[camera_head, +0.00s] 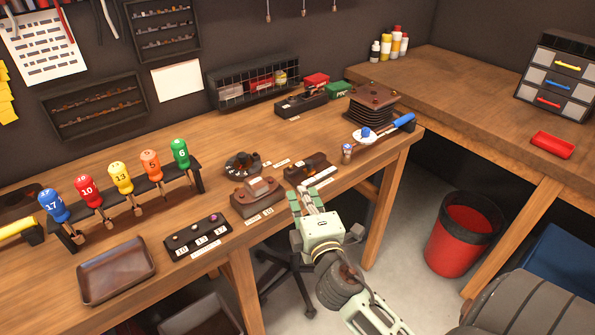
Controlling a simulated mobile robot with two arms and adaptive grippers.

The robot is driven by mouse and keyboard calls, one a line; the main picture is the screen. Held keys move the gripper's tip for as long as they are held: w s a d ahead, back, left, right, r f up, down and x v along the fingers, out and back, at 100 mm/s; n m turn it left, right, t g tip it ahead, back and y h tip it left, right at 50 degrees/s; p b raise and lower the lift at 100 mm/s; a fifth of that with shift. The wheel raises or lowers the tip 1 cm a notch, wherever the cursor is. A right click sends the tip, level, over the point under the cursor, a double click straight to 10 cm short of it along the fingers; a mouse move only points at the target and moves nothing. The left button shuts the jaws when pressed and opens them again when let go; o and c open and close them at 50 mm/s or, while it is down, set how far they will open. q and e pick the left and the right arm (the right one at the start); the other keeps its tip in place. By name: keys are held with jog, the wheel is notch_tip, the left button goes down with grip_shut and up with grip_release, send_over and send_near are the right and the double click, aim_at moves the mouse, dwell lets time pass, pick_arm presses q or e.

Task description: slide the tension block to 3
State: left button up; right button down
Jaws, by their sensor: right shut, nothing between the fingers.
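My right gripper (304,194) is shut and empty, its fingers pointing up and away at the bench's front edge. Just beyond its fingertips lies a small dark rail fixture (308,169) with a brown block on it and a pale label strip in front. This may be the tension block's slide; its markings are too small to read. To the left of the fingers is a brown fixture (258,193) with a pale numbered strip along its front. I cannot tell whether the fingers touch either fixture. My left gripper is out of view.
A round dark fixture (242,164) sits behind, and a box with several knobs (197,237) stands to the left. A stack of dark plates (371,103) and a blue-handled tool (403,121) are at the right. A brown tray (117,273) lies front left.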

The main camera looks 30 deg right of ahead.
aim_at(309, 167)
jog(key=p+x, duration=0.1)
jog(key=x, duration=0.3)
jog(key=shift+w+r, duration=0.15)
jog(key=shift+r, duration=0.05)
jog(key=x, duration=0.2)
jog(key=p+x, duration=0.1)
jog(key=x, duration=0.1)
jog(key=shift+f, duration=0.25)
jog(key=shift+w+d, duration=0.15)
jog(key=shift+w, duration=0.35)
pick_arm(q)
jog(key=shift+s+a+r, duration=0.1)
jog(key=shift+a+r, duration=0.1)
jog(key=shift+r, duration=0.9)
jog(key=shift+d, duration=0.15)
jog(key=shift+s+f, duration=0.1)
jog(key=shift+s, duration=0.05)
pick_arm(e)
jog(key=shift+w+d, duration=0.1)
jog(key=shift+d, duration=1.15)
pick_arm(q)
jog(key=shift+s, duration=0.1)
